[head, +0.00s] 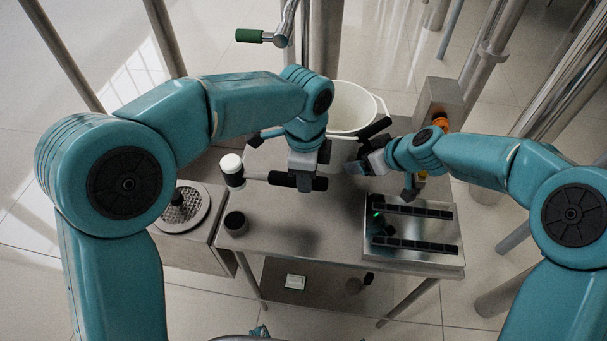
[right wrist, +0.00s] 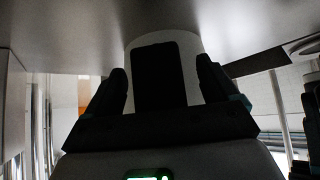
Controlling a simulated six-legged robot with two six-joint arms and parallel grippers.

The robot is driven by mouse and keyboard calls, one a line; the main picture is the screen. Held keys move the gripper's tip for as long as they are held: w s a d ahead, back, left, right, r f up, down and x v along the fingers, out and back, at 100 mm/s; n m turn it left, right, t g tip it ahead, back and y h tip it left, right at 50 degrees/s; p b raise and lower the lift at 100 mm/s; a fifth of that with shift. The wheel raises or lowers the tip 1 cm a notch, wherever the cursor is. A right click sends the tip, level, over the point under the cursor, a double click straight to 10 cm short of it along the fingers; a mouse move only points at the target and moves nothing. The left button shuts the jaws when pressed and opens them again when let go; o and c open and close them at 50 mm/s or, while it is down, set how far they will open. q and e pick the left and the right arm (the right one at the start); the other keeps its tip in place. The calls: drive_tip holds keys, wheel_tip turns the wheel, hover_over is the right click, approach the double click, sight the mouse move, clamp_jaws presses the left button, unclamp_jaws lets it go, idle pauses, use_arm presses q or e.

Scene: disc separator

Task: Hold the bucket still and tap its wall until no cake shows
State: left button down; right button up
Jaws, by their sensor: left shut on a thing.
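The white bucket (head: 348,112) stands upright at the back of the steel table. The visible part of its inside looks plain and pale; its bottom is hidden, and I make out no cake there. My left gripper (head: 300,182) is shut on the black handle of a mallet with a white head (head: 232,170), held in front and left of the bucket, apart from its wall. My right gripper (head: 360,158) is at the bucket's right front side. In the right wrist view, its two fingers (right wrist: 163,85) stand apart on either side of a black pad (right wrist: 158,72) on the white wall, with gaps visible.
A steel plate with two black rails (head: 425,228) lies on the table's right side. A small dark cup (head: 236,223) stands front left, and a round grate (head: 182,207) is further left. A green-handled lever (head: 249,36) hangs above the back. The table's front middle is clear.

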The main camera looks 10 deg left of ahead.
drive_tip(key=shift+o, duration=0.5)
use_arm(q)
drive_tip(key=shift+f+b, duration=0.55)
use_arm(e)
drive_tip(key=shift+s+d+f, duration=0.15)
drive_tip(key=shift+s+d, duration=0.1)
use_arm(q)
wheel_tip(320, 180, down, 3)
drive_tip(key=b, duration=0.3)
use_arm(e)
drive_tip(key=shift+s+d, duration=1.15)
use_arm(q)
wheel_tip(320, 180, down, 3)
drive_tip(key=b, duration=0.3)
use_arm(e)
drive_tip(key=s+d, duration=0.2)
drive_tip(key=shift+s+d, duration=0.4)
use_arm(q)
drive_tip(key=shift+f+b, duration=0.3)
use_arm(e)
drive_tip(key=shift+s+d, duration=0.35)
drive_tip(key=shift+s, duration=0.05)
drive_tip(key=shift+r, duration=0.2)
use_arm(q)
drive_tip(key=shift+r, duration=0.15)
